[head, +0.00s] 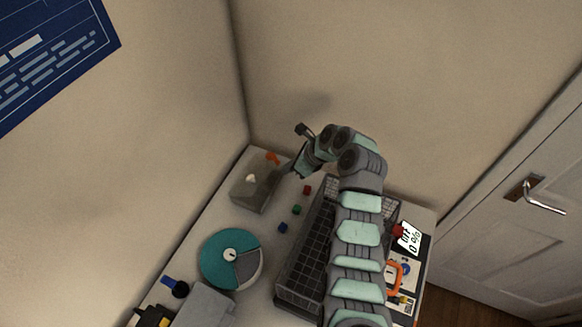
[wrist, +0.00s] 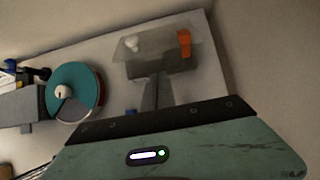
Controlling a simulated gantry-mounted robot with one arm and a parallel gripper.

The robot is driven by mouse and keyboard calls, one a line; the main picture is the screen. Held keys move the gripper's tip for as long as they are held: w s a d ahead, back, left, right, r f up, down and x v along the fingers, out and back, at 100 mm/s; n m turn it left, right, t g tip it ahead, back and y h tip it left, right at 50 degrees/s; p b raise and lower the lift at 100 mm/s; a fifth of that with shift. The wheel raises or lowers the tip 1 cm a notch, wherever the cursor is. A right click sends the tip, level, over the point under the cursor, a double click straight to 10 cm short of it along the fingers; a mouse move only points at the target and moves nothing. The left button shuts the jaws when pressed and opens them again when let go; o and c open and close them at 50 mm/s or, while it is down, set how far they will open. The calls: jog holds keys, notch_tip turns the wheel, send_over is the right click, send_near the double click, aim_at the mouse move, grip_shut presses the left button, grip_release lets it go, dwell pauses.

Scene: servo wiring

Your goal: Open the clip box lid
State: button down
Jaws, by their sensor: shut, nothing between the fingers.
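The clip box (head: 250,193) is a grey see-through box near the back left corner of the table. Its clear lid (wrist: 155,42) shows in the wrist view, with a white knob (wrist: 133,45) at its left and an orange clip (wrist: 184,43) at its right. The knob (head: 250,178) and the clip (head: 272,158) also show in the head view. My gripper (head: 281,173) is at the right side of the box, shut and empty. In the wrist view its grey fingers (wrist: 160,68) overlap the lid's near edge. I cannot tell whether they touch it.
Red (head: 307,190), green (head: 296,210) and blue (head: 283,228) cubes lie to the right. A dark mesh basket (head: 303,265) stands under my arm. Walls rise close behind and to the left.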

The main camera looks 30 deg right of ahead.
jog(key=x, duration=0.7)
jog(key=shift+b, duration=0.3)
jog(key=shift+f, duration=0.15)
